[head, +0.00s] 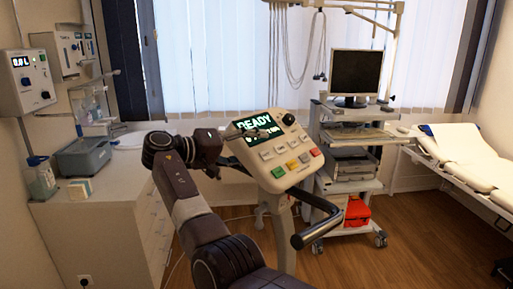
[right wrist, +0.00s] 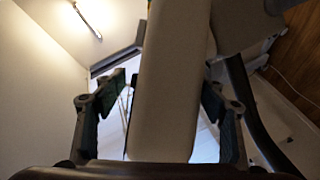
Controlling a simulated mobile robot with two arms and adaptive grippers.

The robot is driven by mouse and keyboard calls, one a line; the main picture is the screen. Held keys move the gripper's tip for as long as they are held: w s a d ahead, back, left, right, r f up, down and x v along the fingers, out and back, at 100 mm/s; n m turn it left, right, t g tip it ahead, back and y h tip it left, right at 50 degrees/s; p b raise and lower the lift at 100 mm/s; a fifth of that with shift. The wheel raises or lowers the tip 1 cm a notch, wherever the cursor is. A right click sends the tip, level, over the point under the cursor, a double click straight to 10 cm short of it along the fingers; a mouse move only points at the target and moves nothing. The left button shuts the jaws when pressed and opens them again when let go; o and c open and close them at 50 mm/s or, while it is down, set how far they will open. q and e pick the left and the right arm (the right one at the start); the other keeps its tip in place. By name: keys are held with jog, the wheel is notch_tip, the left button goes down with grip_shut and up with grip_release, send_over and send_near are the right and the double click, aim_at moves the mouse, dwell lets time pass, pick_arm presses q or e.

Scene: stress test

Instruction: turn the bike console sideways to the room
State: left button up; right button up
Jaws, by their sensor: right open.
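The bike console (head: 292,160) is a beige box on a post, with a dark screen reading "READY" and coloured buttons below it. Its face is tilted up toward me. My right gripper (head: 238,143) is at the console's left edge, with one dark finger across part of the screen. In the right wrist view the fingers of my right gripper (right wrist: 162,100) are open, one on each side of the beige console edge (right wrist: 172,75). Gaps show beside the edge; I cannot tell whether either finger touches it. My left gripper is out of view.
A dark handlebar (head: 318,228) sticks out below the console. A wheeled cart (head: 350,186) with a monitor (head: 356,73) stands behind it to the right. A bed (head: 470,160) is at the far right and a white cabinet (head: 110,222) at the left. Wooden floor is free between cart and bed.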

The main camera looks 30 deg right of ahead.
jog(key=a+r, duration=0.2)
jog(key=a, duration=0.8)
jog(key=shift+s+a, duration=0.2)
jog(key=shift+s, duration=0.05)
jog(key=shift+r, duration=0.1)
